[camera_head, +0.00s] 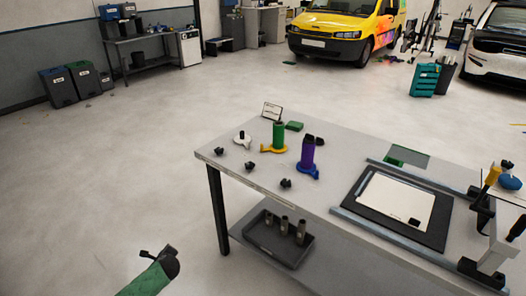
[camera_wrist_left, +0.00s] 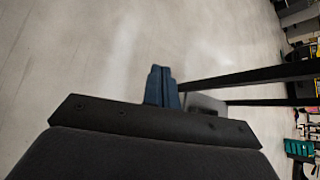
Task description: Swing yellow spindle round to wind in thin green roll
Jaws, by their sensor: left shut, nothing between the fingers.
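The yellow spindle (camera_head: 267,149) is on the grey table near its far left corner, its base arm pointing left. A green roll (camera_head: 279,134) stands upright on it. My left gripper (camera_head: 146,254) is low at the bottom of the head view, off the table's left side and well apart from the spindle. Its blue fingers (camera_wrist_left: 162,86) are shut together and empty in the left wrist view, with floor beyond them. My right gripper is not in view.
A blue spindle (camera_head: 314,173) with a purple roll (camera_head: 307,152) stands right of the green roll. A white spindle (camera_head: 243,142) is left. Several black knobs (camera_head: 286,183) lie along the front. A small sign (camera_head: 271,111) stands behind. The table edge (camera_head: 262,190) lies between my gripper and the rolls.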

